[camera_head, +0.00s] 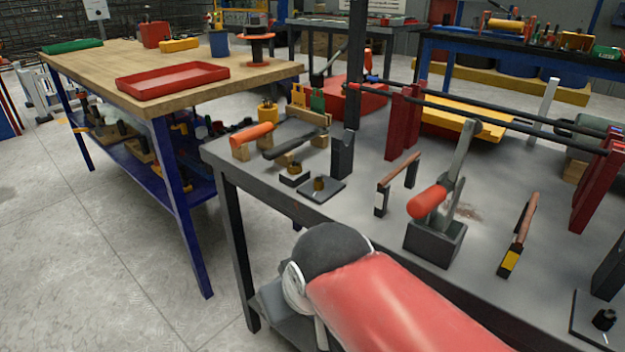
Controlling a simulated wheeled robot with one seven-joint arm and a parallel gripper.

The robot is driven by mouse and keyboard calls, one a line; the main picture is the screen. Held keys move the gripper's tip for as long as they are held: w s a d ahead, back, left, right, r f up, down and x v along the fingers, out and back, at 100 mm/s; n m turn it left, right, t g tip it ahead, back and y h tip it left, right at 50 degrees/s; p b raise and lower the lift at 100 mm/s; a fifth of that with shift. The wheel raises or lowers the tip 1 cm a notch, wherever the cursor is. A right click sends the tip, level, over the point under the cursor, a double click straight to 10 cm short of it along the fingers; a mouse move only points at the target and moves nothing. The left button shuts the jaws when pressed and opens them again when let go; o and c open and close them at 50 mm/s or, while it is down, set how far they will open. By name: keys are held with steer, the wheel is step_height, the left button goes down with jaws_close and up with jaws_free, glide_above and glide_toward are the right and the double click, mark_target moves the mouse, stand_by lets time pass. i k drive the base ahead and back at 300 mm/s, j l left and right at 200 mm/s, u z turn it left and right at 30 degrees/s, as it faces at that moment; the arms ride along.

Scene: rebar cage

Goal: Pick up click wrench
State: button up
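No tool here is plainly marked as the click wrench. At the bench's far left end, an orange-handled tool (252,132) and a long black-handled tool (292,145) lie across small wooden blocks. Either could be a wrench; I cannot tell. My red arm crosses the bottom of the view in front of the bench. My gripper is not visible.
Small upright racks with wooden bars (400,170) and a yellow-marked one (518,237) stand on the bench. Red posts (404,122) carry long dark bars. A wooden-topped table with a red tray (172,79) stands behind left.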

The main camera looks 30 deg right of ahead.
mark_target(275, 152)
steer(key=k+j+z, duration=0.1)
steer(key=z, duration=0.35)
steer(key=k+z, duration=0.25)
steer(key=z, duration=0.2)
steer(key=k+z, duration=0.15)
steer(key=z, duration=0.3)
